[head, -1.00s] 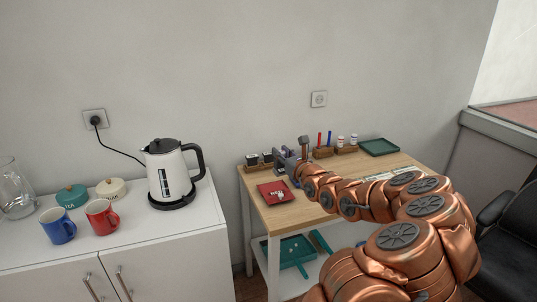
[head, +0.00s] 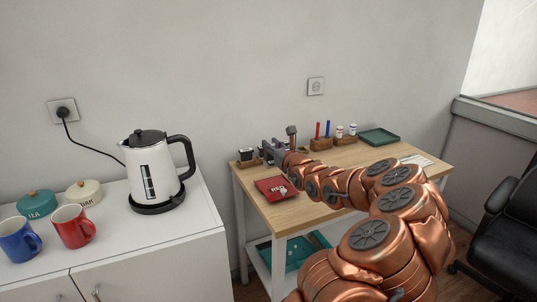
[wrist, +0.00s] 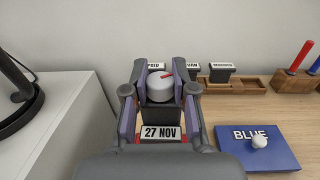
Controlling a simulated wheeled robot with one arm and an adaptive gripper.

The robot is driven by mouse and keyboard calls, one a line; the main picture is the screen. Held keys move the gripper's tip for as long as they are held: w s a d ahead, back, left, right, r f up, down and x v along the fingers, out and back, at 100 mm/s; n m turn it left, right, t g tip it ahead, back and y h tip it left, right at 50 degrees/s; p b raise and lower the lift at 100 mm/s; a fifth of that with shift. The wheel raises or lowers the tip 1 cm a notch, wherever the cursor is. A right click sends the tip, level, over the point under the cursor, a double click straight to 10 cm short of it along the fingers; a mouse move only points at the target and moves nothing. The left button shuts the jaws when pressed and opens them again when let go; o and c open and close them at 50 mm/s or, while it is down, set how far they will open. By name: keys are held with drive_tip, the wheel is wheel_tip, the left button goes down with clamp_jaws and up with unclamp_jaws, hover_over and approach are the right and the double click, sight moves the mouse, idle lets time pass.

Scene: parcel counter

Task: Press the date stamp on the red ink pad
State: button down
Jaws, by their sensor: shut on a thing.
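My gripper (wrist: 160,112) is shut on the date stamp (wrist: 160,132), held between its two fingers. The stamp has a pale round top with a red mark and a plate reading "27 NOV". In the head view my gripper (head: 273,151) is at the desk's left end, beyond the red ink pad (head: 270,186), which has pale lettering and a small white knob. In the wrist view only thin red slivers show beside the stamp's plate. The stamp's underside is hidden, so I cannot tell whether it touches anything.
A blue pad marked "BLUE" (wrist: 258,150) with a white knob lies right of my gripper. A wooden rack of stamps (wrist: 232,86) and a pen block (wrist: 291,80) stand behind. A kettle (head: 152,175) and mugs stand on the white cabinet (head: 150,240) to the left.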

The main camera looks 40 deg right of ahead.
sight(271, 162)
drive_tip(key=shift+f, duration=0.4)
drive_tip(key=shift+f+b, duration=1.3)
drive_tip(key=shift+f, duration=1.3)
drive_tip(key=shift+f, duration=0.25)
